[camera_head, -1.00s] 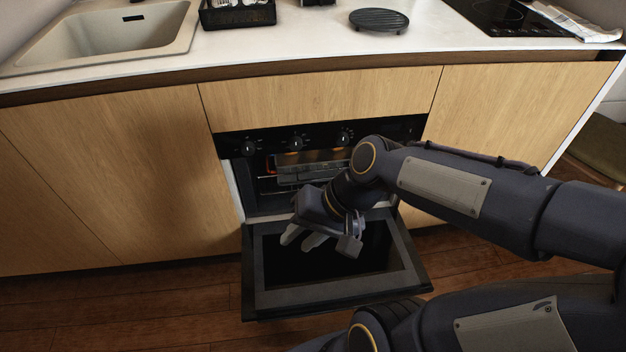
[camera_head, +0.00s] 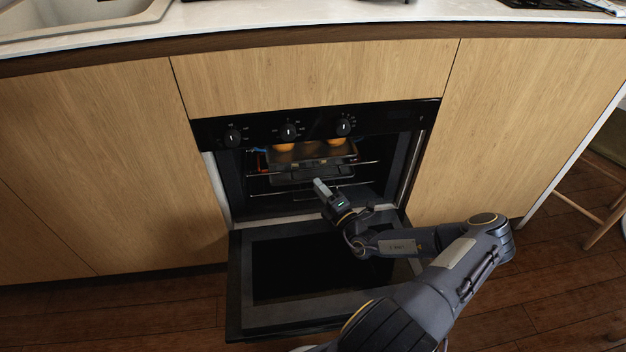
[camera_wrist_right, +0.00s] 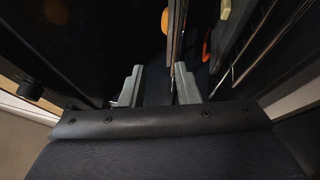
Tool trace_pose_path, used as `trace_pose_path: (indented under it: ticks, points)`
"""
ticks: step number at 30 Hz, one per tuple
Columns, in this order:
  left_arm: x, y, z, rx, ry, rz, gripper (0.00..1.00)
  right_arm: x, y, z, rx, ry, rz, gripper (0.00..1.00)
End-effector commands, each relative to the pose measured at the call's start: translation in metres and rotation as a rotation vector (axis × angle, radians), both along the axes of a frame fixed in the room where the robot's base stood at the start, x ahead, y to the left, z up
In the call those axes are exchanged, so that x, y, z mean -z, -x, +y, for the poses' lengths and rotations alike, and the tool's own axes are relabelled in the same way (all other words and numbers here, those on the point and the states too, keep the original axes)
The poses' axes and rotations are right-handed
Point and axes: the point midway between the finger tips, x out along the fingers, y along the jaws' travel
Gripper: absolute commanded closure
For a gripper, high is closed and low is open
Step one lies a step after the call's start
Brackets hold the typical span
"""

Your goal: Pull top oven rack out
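The oven (camera_head: 315,165) is open, with its door (camera_head: 320,280) folded down. The top rack (camera_head: 368,162) is inside the oven and bears a dark tray (camera_head: 310,157) with round orange items (camera_head: 285,147) on it. My right gripper (camera_head: 321,187) is in front of the oven opening, low and just before the racks. In the right wrist view its two fingers (camera_wrist_right: 158,88) are apart with nothing clearly between them. A thin rack or tray edge (camera_wrist_right: 176,40) lies just beyond the fingertips; contact cannot be told. My left gripper is not in view.
A lower rack (camera_head: 345,185) with another pan (camera_head: 300,175) sits below the top one. The open door lies under my right arm. Control knobs (camera_head: 289,131) line the panel above the opening. Wooden cabinet fronts (camera_head: 100,170) flank the oven, and the floor (camera_head: 170,310) is clear at left.

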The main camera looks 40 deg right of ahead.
Motion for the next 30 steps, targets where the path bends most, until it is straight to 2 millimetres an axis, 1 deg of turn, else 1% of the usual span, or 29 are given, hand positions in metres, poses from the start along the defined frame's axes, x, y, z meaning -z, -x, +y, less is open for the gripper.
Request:
trace_pose_path:
  ticks: [1,3,5,8,15,18,22,29,30]
  points:
    - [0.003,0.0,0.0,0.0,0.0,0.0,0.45,0.01,0.003,-0.009,0.037,-0.045,0.002,0.71]
    - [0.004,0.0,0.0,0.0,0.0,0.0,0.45,0.017,0.004,-0.016,0.063,-0.082,0.004,0.71]
    - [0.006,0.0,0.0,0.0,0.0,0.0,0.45,0.018,0.0,-0.019,0.072,-0.094,0.004,0.71]
    - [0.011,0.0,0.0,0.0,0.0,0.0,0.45,0.016,-0.013,-0.02,0.071,-0.092,0.004,0.71]
    - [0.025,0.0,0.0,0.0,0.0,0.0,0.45,0.009,-0.051,-0.023,0.068,-0.088,0.005,0.71]
    - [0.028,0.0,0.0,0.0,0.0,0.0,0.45,0.006,-0.062,-0.024,0.068,-0.088,0.005,0.71]
    - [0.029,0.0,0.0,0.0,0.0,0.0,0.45,0.004,-0.069,-0.025,0.069,-0.088,0.006,0.71]
    - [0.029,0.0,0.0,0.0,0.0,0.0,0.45,0.003,-0.07,-0.025,0.069,-0.088,0.006,0.71]
    - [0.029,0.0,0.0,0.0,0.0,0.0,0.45,0.003,-0.07,-0.025,0.069,-0.088,0.006,0.72]
